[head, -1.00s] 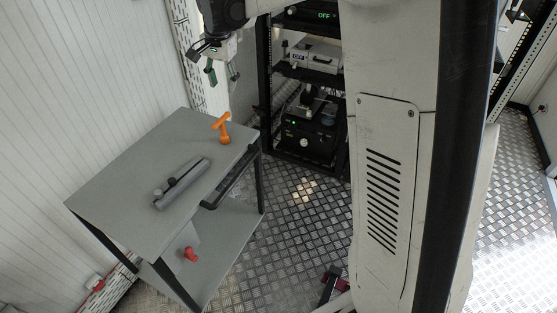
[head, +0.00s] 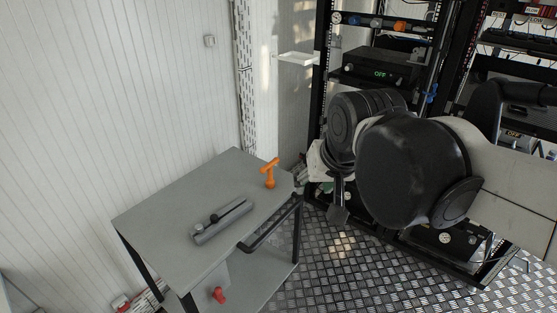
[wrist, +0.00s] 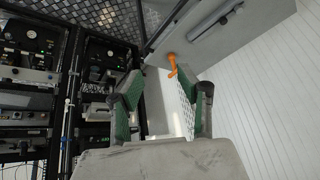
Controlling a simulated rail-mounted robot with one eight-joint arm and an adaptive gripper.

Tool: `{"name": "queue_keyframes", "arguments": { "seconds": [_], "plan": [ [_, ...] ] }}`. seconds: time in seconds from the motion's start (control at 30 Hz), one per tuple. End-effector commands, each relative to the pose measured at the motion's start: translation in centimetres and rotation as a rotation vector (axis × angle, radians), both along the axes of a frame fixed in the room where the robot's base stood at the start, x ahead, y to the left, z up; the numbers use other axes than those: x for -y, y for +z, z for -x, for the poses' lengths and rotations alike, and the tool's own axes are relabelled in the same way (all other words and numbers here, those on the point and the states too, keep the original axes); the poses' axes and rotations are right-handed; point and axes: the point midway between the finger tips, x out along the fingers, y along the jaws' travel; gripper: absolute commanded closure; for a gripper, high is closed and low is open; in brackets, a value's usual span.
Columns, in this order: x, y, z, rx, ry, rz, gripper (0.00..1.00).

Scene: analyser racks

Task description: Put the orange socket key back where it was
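The orange socket key (head: 270,174) stands upright on the grey cart top (head: 165,214), near the corner closest to the racks. It also shows in the wrist view (wrist: 172,64), beyond my fingertips. My gripper shows in the wrist view (wrist: 160,95) with its green-padded fingers spread wide and nothing between them. In the head view my gripper (head: 338,212) hangs right of the cart, apart from the key, partly hidden by my arm.
A grey cylindrical tool (head: 222,220) lies on the cart top. A red object (head: 218,295) is on the lower shelf. A black handle (head: 270,225) juts from the cart's side. Equipment racks (head: 380,68) stand behind my arm, with a small white shelf (head: 297,59) beside them.

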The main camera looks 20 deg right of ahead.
Motion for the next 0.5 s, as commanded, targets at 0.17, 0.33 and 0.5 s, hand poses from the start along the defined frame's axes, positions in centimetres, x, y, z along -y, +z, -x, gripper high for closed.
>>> {"name": "queue_keyframes", "arguments": {
  "seconds": [0.17, 0.33, 0.5],
  "plan": [
    [0.0, -2.2, 4.0, 0.053, 0.082, 0.051, 0.64],
    [0.0, -3.5, 5.8, 0.083, 0.127, 0.082, 0.64],
    [0.0, -3.8, 6.2, 0.09, 0.138, 0.09, 0.64]
  ]
}}
